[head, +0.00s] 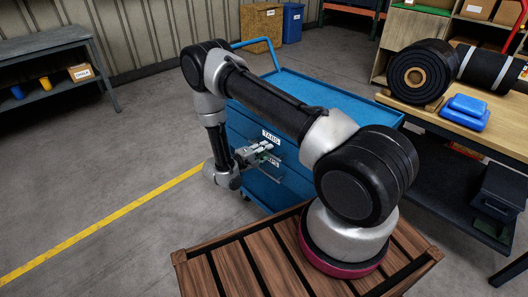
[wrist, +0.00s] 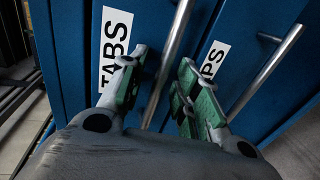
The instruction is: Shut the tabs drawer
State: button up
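The tabs drawer (wrist: 150,22) is a blue drawer front with a white TABS label (wrist: 115,45) and a straight metal bar handle (wrist: 172,50). The label also shows in the head view (head: 271,137), on the front of a blue cart (head: 315,92). My gripper (wrist: 160,62) is open in the wrist view, with one green-padded finger on each side of the tabs handle. A gap shows between the fingers, and I cannot tell whether either touches the bar. In the head view my gripper (head: 262,149) is at the drawer fronts. How far the drawer stands out is unclear.
A second drawer (wrist: 220,90), its label ending in PS, has its own handle (wrist: 265,70) beside the right finger. The floor left of the cart is clear. A grey shelf (head: 45,45) stands far left.

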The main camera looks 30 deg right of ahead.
jog(key=v, duration=1.2)
jog(key=s+d+n+g, duration=0.3)
jog(key=s+n, duration=0.1)
jog(key=s, duration=0.2)
jog(key=s+d+r+m+t+y, duration=0.1)
jog(key=s+r+y, duration=0.4)
jog(key=r, duration=0.9)
jog(key=s+d+r+m+y, duration=0.4)
jog(key=s+r, duration=0.5)
jog(key=r, duration=0.5)
jog(key=s+d+r+m+t+y, duration=0.1)
jog(key=s+r+y, duration=0.5)
jog(key=r, duration=0.8)
jog(key=shift+s+d+r+m+t, duration=0.35)
jog(key=shift+s+d+m, duration=0.45)
jog(key=shift+s, duration=0.25)
